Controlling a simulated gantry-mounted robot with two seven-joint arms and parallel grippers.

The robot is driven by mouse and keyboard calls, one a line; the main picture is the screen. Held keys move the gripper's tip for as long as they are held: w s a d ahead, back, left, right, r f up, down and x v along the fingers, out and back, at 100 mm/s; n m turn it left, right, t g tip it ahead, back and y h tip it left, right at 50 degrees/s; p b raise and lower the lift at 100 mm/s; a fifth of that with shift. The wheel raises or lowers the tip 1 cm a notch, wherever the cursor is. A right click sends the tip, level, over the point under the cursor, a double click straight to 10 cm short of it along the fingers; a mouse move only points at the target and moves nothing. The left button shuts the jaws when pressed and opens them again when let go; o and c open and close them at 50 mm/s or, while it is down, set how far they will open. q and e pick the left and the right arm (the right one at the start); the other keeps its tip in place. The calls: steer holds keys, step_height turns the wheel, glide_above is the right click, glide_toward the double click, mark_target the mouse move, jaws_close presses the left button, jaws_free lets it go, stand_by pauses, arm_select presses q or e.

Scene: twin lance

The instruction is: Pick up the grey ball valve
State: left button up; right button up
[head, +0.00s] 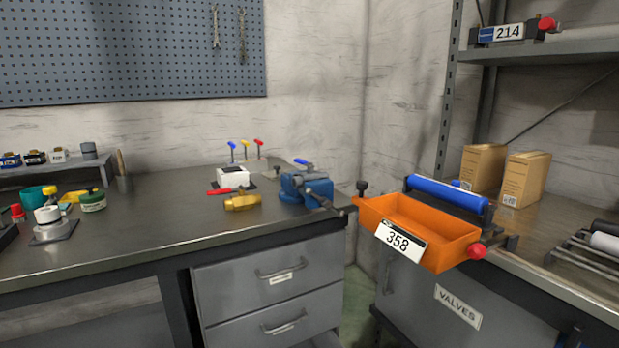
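I cannot make out a grey ball valve for certain in the head view. A brass-coloured valve-like fitting (243,202) lies on the left workbench, with a red handle-like piece (219,191) just behind it. A blue vise (303,190) stands to its right near the bench's right end. A small blue lever (303,162) shows at the top of the vise; whether it belongs to a valve there is too small to tell. Neither of my grippers is in view.
An orange tray (437,254) marked 358 juts out at the right bench, with a blue roller (447,191) behind it. Cardboard boxes (482,167) stand farther back. Jars and small parts crowd the left bench's left end; its front middle (150,235) is clear.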

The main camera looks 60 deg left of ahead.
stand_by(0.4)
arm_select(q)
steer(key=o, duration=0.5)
